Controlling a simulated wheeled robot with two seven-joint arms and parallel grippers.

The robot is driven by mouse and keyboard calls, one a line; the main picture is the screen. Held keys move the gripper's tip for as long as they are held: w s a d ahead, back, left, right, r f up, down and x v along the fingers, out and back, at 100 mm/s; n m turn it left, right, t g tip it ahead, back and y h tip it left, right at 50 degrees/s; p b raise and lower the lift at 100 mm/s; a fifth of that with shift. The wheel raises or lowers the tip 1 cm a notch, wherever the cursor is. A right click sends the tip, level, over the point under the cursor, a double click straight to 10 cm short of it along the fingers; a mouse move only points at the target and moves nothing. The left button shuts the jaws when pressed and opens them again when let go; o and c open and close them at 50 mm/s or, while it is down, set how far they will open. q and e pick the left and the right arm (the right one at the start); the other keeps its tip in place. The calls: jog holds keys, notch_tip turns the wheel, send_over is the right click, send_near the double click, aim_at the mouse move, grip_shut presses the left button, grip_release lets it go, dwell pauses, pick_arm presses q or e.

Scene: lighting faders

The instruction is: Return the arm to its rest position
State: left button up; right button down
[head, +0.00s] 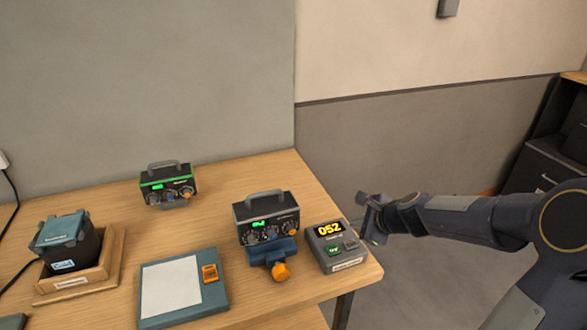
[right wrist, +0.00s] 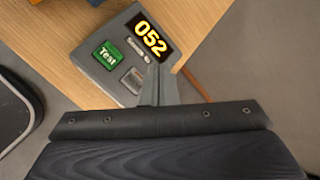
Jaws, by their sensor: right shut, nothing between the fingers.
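My right gripper (head: 376,222) is at the right edge of the table in the head view, just to the right of a grey meter box (head: 331,246). Its fingers are shut with nothing between them, and they also show in the right wrist view (right wrist: 158,85). The meter box also shows in the right wrist view (right wrist: 93,60), with a yellow "052" display and a green "Test" button. In that view the fingertips overlap its edge; I cannot tell whether they touch it. My left gripper is not in view.
A black box with a handle and knobs (head: 267,220) stands on a blue clamp with an orange knob (head: 281,271). A similar green-trimmed box (head: 168,186) stands farther back. A blue board with paper (head: 171,287) and a wooden stand (head: 108,275) are on the wooden table (head: 235,178).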

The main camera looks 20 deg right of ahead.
jog(key=s+a+r+n+g+y, duration=0.1)
jog(key=s+a+r+n, duration=0.3)
jog(key=s+n, duration=0.2)
jog(key=s+a+r+n+y, duration=0.1)
jog(key=s+a+r+n, duration=0.35)
jog(key=s, duration=0.25)
jog(key=s+a+f+n+g, duration=0.1)
jog(key=s+n, duration=0.5)
jog(key=s, duration=0.1)
jog(key=s+a+f+n+g, duration=0.1)
jog(key=s+a+f+n, duration=0.1)
jog(key=s+n, duration=0.3)
jog(key=s, duration=0.3)
jog(key=shift+a+f+n+h, duration=0.2)
jog(key=shift+a+n+h, duration=0.05)
jog(key=shift+n+h, duration=0.15)
